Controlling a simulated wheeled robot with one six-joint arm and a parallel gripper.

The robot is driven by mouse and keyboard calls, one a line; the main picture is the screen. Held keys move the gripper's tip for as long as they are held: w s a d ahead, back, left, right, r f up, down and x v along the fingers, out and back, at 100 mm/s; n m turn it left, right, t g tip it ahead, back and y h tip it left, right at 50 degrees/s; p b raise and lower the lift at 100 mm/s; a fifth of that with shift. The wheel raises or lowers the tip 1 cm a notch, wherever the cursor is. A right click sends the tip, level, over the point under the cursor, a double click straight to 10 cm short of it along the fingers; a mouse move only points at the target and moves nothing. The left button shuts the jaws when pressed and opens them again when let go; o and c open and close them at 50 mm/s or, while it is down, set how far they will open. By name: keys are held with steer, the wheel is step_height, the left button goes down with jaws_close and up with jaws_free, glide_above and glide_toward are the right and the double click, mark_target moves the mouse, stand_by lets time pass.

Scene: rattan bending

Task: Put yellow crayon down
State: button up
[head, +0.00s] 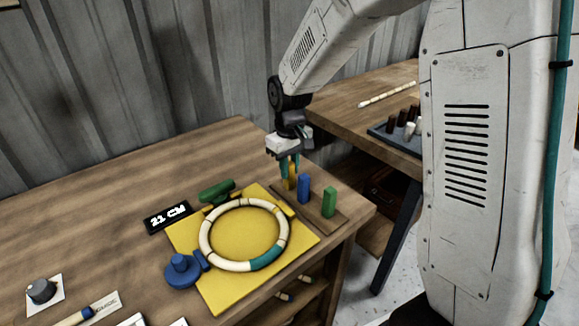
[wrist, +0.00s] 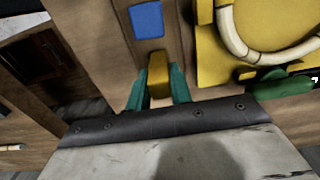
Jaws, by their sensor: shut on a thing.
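My gripper (head: 289,171) is shut on the yellow crayon (head: 291,178), a short thick block held upright. In the wrist view, the teal fingers of my gripper (wrist: 157,84) stand on both sides of the yellow crayon (wrist: 159,68). A blue crayon (head: 304,188) and a green crayon (head: 329,202) stand upright in a row on a small brown wooden strip (head: 317,210). The yellow crayon is at the row's left end, beside the blue one with a small gap. I cannot tell whether its bottom touches the strip. The blue crayon also shows in the wrist view (wrist: 146,19).
A rattan ring (head: 205,232) with a teal section lies on a yellow board (head: 219,297), between green and blue clamps. A black display (head: 167,217) reads 21 CM. A second table (head: 345,110) with a dark tray stands behind. The table's right edge is close to the crayons.

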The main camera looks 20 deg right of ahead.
steer(key=shift+f, duration=0.2)
steer(key=o, duration=0.8)
steer(key=shift+r, duration=0.15)
step_height(320, 180, up, 11)
steer(key=s+d+r+m, duration=0.1)
steer(key=s+r, duration=0.2)
steer(key=s, duration=0.4)
steer(key=s+d+r+m, duration=0.1)
steer(key=s+r, duration=0.3)
steer(key=s, duration=0.4)
steer(key=shift+m+t, duration=0.6)
steer(key=shift+m, duration=0.2)
steer(key=s, duration=0.5)
steer(key=s+f, duration=0.1)
steer(key=s, duration=0.4)
steer(key=s+d+f, duration=0.1)
steer(key=s, duration=0.4)
steer(key=shift+f, duration=0.25)
